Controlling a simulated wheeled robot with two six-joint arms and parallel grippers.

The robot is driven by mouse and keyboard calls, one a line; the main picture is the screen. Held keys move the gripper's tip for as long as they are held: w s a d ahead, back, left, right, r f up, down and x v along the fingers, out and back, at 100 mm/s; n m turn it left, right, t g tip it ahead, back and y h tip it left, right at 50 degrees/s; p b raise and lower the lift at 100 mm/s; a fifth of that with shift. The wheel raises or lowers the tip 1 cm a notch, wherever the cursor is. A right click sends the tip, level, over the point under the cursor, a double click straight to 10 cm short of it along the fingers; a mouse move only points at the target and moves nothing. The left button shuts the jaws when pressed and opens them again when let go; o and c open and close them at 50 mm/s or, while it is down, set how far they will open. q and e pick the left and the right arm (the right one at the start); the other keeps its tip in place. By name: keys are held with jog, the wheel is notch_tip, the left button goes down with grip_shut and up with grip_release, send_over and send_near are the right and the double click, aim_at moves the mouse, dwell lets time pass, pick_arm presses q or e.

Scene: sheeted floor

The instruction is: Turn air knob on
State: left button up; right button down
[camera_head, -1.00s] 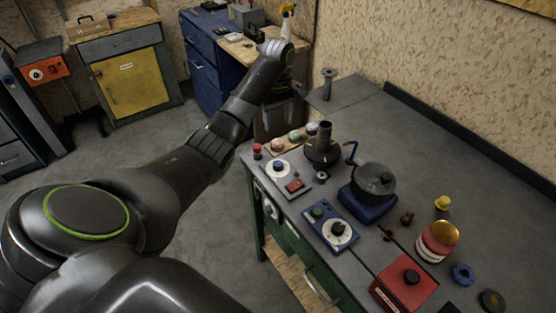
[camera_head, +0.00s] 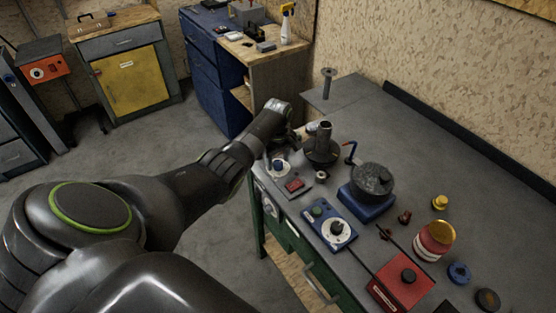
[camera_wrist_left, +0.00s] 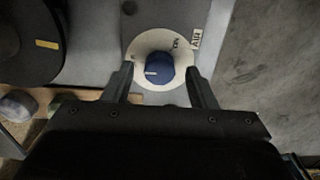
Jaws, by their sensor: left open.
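The air knob is a blue round knob (camera_head: 279,167) on a white dial, on a grey panel at the bench's near left corner. In the left wrist view the knob (camera_wrist_left: 158,67) shows a short white mark on its left side. The dial's "ON" print and an "AIR" label (camera_wrist_left: 195,38) are at its upper right. My left gripper (camera_wrist_left: 160,73) is open, with one finger on each side of the knob; contact cannot be told. In the head view, my wrist is over the bench corner and partly hides the dial. My right gripper is not in view.
A red switch (camera_head: 294,185) is on the panel beside the dial. A dark burner-like stand (camera_head: 322,150) is close behind. A blue control box (camera_head: 330,224), a pot on a blue base (camera_head: 372,182) and a red box (camera_head: 402,284) stand further right.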

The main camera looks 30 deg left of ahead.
pick_arm(q)
jog(key=shift+f, duration=0.25)
jog(key=shift+c, duration=0.4)
jog(key=c, duration=0.9)
